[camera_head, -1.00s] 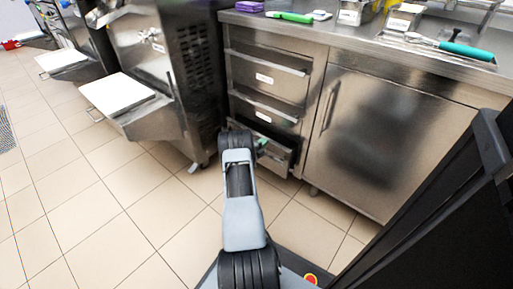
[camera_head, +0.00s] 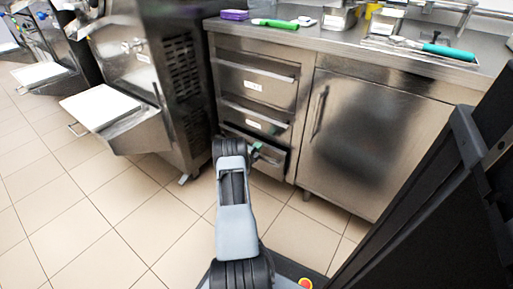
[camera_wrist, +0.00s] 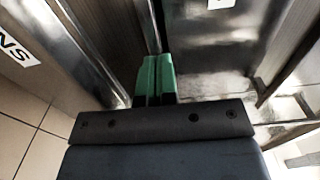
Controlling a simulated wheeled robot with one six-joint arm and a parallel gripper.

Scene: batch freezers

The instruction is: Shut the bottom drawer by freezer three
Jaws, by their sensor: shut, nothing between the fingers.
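The bottom drawer (camera_head: 276,161) is the lowest of three in the steel counter beside the freezer, in the head view. Its front is partly hidden by my arm.
The freezer (camera_head: 150,60) with a white-topped shelf (camera_head: 100,106) stands left of the drawers. A closed cupboard door (camera_head: 370,135) is to their right. The upper drawers (camera_head: 255,72) are shut. Tools and pans lie on the counter top (camera_head: 300,38). Tiled floor is free at left.

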